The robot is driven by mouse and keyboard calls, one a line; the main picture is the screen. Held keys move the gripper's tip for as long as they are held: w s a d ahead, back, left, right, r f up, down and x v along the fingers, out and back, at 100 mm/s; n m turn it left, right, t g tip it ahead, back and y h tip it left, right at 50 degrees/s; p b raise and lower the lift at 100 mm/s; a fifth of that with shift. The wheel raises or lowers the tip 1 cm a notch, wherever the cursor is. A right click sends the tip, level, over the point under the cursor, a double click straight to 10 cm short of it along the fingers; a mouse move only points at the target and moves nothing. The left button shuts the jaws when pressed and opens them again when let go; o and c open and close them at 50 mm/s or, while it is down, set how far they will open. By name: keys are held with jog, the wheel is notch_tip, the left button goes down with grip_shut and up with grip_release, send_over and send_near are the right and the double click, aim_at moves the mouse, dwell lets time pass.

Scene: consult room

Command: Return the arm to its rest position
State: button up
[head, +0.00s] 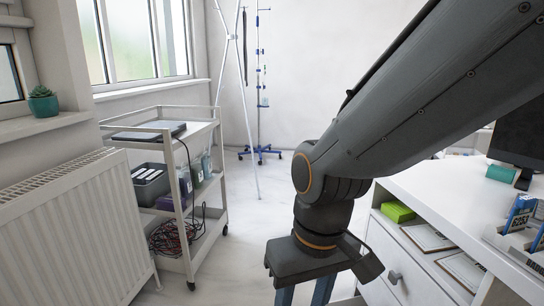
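My arm comes in from the upper right of the head view and bends down at a joint with an orange ring. My gripper (304,296) hangs at the bottom middle, pointing down. Its two blue fingers stand apart with pale background showing between them. The fingertips are cut off by the bottom edge of the picture, so the space between the tips is hidden. No held object is visible. The gripper is to the left of the white desk (436,192), in front of its drawer side.
A white trolley (174,201) with a laptop-like device, bins and cables stands at left, beside a radiator (78,222). An IV stand (261,150) is at the back. Floor between trolley and arm is clear.

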jog(key=s+d+r+m+p, duration=0.1)
jog(key=d+r+m+p, duration=0.1)
jog(key=d+r+p, duration=0.5)
jog(key=s+d+r+m+h+p, duration=0.1)
jog(key=d+r+m+p, duration=0.1)
jog(key=d+r+p, duration=0.5)
jog(key=shift+d+r+p, duration=0.3)
jog(key=shift+r+p, duration=2.05)
jog(key=shift+p, duration=2.3)
